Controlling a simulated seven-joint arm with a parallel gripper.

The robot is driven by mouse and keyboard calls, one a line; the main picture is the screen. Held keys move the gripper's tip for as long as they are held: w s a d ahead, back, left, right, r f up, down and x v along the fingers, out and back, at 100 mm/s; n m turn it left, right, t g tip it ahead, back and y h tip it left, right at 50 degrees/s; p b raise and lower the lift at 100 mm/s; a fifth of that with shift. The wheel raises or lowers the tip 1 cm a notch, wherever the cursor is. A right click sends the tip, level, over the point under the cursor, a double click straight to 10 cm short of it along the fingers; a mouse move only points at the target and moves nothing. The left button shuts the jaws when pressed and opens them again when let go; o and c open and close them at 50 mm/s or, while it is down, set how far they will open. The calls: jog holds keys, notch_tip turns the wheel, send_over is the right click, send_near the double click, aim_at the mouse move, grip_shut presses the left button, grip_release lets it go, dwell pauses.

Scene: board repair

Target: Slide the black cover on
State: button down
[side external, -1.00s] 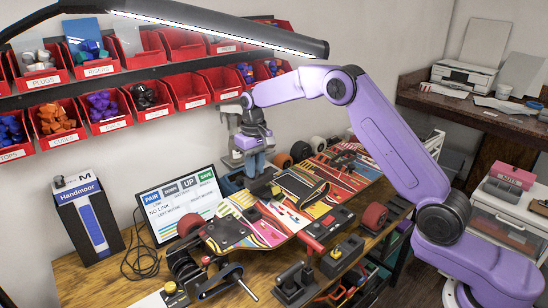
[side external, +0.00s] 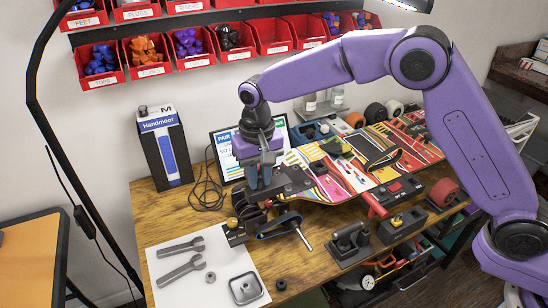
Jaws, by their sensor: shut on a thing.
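The skateboard (side external: 313,166) lies on the wooden bench with its colourful striped side up. My gripper (side external: 263,182) points down over the board's left end, near the belt drive (side external: 280,225). It is shut on a dark piece at its fingertips; this looks like the black cover, but the fingers and nearby dark parts hide much of its outline. I cannot tell whether it touches the drive or the board. A black rectangular frame (side external: 383,158) lies on the middle of the board.
A white sheet (side external: 180,245) with wrenches and a metal tray (side external: 244,289) lies at front left. Black fixtures (side external: 350,243) stand in front of the board. A screen (side external: 225,145) and the Handmoor box (side external: 165,148) stand behind. Red bins (side external: 186,45) hang above.

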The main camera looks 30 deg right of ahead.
notch_tip(320, 180, down, 7)
jog(key=shift+d+r, duration=0.2)
dwell(0.4)
jog(key=shift+w+f, duration=0.1)
dwell(0.9)
jog(key=shift+f, duration=0.5)
jog(key=shift+f, duration=0.15)
dwell(0.8)
jog(key=shift+f, duration=0.85)
jog(key=shift+f, duration=0.1)
dwell(0.5)
jog(key=shift+f, duration=0.8)
jog(key=shift+f, duration=0.1)
dwell(0.6)
jog(key=shift+f, duration=0.3)
